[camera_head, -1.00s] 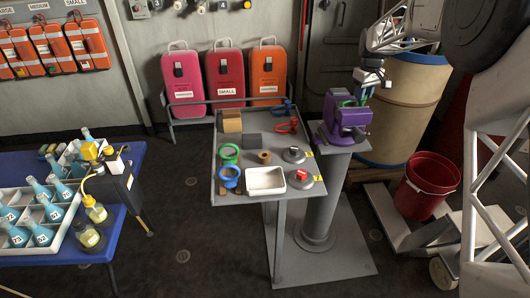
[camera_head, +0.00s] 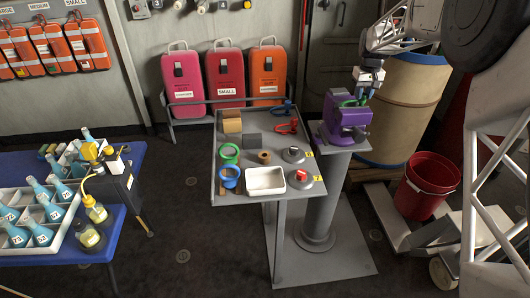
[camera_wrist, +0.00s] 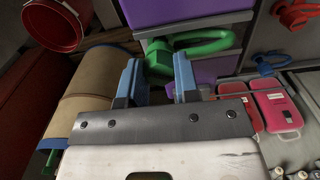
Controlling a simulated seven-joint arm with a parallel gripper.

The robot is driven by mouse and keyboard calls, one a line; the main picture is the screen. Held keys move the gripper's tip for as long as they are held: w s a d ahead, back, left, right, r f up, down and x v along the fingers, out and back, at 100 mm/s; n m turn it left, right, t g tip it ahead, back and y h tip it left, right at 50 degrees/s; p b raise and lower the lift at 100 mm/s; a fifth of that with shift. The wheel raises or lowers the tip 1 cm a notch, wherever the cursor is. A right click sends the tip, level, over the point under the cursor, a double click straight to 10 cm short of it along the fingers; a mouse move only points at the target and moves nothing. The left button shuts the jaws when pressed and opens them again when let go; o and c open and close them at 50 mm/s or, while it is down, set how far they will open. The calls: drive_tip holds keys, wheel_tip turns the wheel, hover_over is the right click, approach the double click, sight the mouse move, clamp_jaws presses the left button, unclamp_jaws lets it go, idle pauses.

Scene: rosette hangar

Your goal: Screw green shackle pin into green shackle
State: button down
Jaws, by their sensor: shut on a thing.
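The purple vise (camera_head: 345,120) stands on the grey pedestal. The green shackle (camera_head: 346,103) sits at its top; in the wrist view the shackle (camera_wrist: 212,42) shows as a curved green bow to the right. My gripper (camera_head: 362,97) is at the right side of the shackle. In the wrist view its blue fingers (camera_wrist: 157,62) are shut on the green shackle pin (camera_wrist: 158,57), whose green head shows between them. The pin is lined up close beside the shackle's eye. How far it is inside the shackle cannot be told.
The grey cart (camera_head: 214,188) left of the vise holds other shackles, wooden blocks and a white tray (camera_head: 265,181). A tan drum (camera_head: 405,100) stands right behind the vise, and a red bucket (camera_head: 425,185) is at the right. Floor in front is clear.

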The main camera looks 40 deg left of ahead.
sight(364, 94)
drive_tip(key=m, duration=0.4)
drive_tip(key=shift+m, duration=2.4)
drive_tip(key=c, duration=0.8)
unclamp_jaws()
drive_tip(key=shift+r, duration=3.85)
